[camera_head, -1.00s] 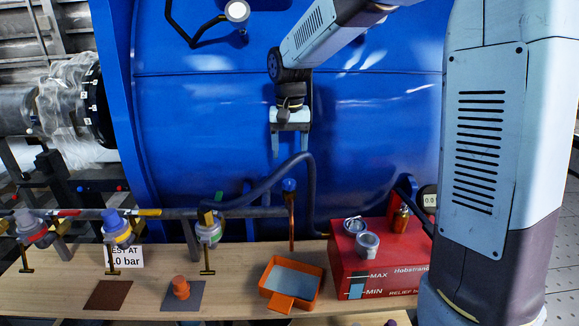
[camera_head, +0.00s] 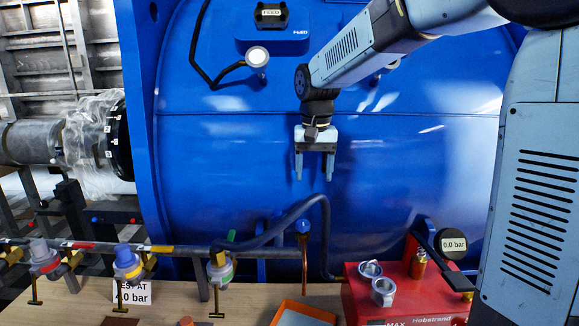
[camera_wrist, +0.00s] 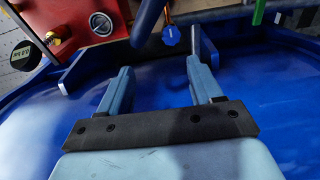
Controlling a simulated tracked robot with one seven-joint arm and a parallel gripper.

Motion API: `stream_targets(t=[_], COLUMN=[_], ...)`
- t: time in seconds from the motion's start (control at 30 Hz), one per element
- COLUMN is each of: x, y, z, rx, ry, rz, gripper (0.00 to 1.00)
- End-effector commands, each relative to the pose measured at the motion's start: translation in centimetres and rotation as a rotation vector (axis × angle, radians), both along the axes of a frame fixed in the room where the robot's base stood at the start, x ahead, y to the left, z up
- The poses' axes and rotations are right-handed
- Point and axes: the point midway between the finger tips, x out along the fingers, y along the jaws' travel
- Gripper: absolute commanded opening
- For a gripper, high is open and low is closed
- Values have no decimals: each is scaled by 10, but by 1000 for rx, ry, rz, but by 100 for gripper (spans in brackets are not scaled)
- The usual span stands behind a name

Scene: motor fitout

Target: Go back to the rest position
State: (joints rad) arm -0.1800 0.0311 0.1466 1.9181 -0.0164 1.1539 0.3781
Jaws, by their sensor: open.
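My gripper (camera_head: 313,174) hangs in front of the blue tank (camera_head: 240,150), fingers pointing down. Its two fingers are apart with nothing between them. It is above the hose and the bench, clear of both. In the wrist view my gripper (camera_wrist: 158,68) is also open and empty, with the blue tank surface (camera_wrist: 270,130) around it.
A pipe (camera_head: 185,249) with several valves runs along the bench (camera_head: 60,300). A dark hose (camera_head: 323,230) arches below my gripper. A red box (camera_head: 365,298) with a gauge (camera_head: 453,244) stands at right. An orange tray (camera_head: 275,318) shows at the bottom edge.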

Motion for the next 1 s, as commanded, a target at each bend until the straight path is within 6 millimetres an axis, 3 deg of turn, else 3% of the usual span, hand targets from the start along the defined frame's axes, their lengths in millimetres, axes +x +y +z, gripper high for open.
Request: stream_targets(t=[0.2,0.47,0.8,1.0], x=[-48,-106,-184,-220], y=[-43,-87,-131,-148], z=[23,35,29,17], rx=[4,4,-3,-9], ry=[-95,-204,-348,-416], rz=[6,17,28,37], gripper=[65,65,65,65])
